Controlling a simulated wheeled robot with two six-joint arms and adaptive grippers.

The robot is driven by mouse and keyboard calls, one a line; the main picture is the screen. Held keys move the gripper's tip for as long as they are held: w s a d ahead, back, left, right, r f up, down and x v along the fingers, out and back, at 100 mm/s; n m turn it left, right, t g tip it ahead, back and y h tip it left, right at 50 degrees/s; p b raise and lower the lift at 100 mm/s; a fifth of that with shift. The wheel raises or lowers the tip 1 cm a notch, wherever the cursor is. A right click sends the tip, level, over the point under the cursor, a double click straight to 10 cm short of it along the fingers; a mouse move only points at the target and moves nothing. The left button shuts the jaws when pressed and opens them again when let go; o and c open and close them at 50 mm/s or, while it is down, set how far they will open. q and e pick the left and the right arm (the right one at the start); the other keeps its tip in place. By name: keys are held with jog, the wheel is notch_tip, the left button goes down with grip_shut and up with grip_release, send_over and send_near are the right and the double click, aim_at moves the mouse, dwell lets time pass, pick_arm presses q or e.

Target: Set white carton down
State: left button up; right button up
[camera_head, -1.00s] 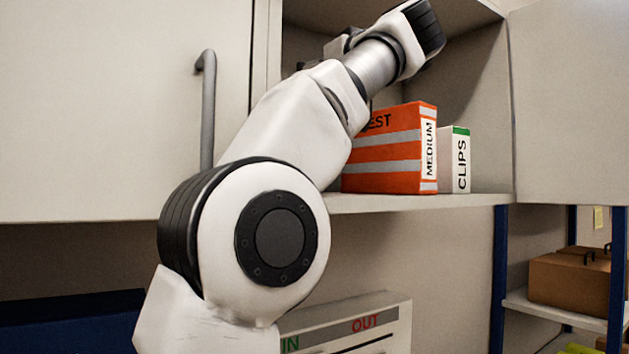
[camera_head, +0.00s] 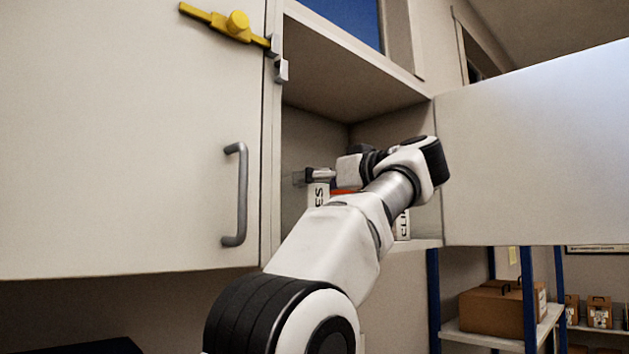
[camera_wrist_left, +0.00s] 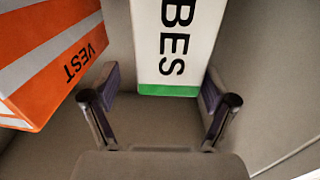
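The white carton (camera_wrist_left: 180,45) with a green end band and black letters "BES" shows in the left wrist view. In the head view its upper part (camera_head: 318,194), lettered "ES", stands upright inside the open cabinet; my arm hides its base. My left gripper (camera_head: 305,177) is at the carton's top. In the left wrist view the gripper's fingers (camera_wrist_left: 161,95) are spread either side of the green end, with a visible gap at the left finger. Whether the right finger touches is unclear. My right gripper is not in view.
An orange striped vest box (camera_wrist_left: 55,60) stands beside the carton; only a sliver (camera_head: 343,191) shows in the head view. A white clips carton (camera_head: 403,226) stands right, partly behind my arm. The open cabinet door (camera_head: 540,150) is right, a closed door (camera_head: 130,140) left.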

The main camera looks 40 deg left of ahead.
pick_arm(q)
jog(key=shift+s+d+r, duration=0.1)
jog(key=shift+s, duration=0.1)
jog(key=s+d, duration=0.1)
jog(key=d, duration=0.8)
jog(key=shift+s+d, duration=0.2)
jog(key=shift+d, duration=0.1)
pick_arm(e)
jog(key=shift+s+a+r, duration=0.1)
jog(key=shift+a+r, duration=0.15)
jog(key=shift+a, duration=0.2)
